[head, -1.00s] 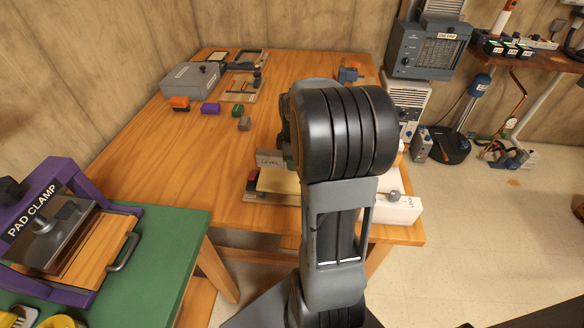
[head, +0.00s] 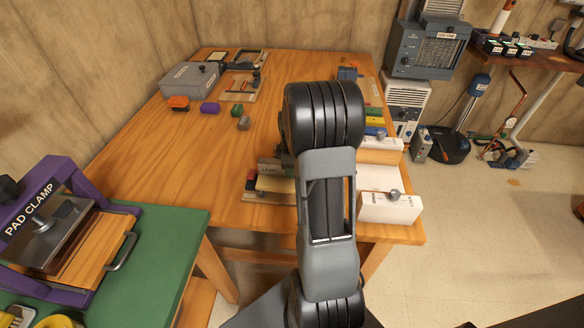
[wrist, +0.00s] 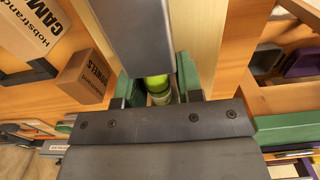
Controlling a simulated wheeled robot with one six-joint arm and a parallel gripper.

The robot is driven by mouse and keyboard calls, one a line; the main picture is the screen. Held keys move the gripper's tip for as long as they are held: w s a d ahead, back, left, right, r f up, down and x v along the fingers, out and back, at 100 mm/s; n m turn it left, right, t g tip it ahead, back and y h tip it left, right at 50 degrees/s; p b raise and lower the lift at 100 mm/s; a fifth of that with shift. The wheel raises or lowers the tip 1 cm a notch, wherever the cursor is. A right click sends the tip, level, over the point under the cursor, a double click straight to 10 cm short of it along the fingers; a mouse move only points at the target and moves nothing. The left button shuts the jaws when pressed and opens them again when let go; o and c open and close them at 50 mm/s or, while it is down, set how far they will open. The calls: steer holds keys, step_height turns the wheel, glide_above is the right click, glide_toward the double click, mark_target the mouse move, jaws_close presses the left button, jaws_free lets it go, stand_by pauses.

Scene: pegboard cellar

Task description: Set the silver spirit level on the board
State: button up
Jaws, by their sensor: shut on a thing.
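The silver spirit level (wrist: 135,35) is a grey metal bar with a green vial, held between the green jaws of my gripper (wrist: 158,88). In the head view, part of the level (head: 268,163) shows left of my arm, which hides the rest of it and most of my gripper. The pale wooden board (head: 275,185) lies near the table's front edge, under the level. The board also shows as pale wood in the wrist view (wrist: 203,30). I cannot tell whether the level touches the board.
White blocks (head: 390,207) stand right of my arm. A grey box (head: 190,79) and small orange, purple and green blocks sit at the back left. A purple pad clamp (head: 60,225) stands on the green bench. The table's middle left is clear.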

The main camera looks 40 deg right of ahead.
steer(key=shift+f, duration=0.1)
steer(key=shift+f+b, duration=0.35)
steer(key=shift+f, duration=0.05)
steer(key=o, duration=1)
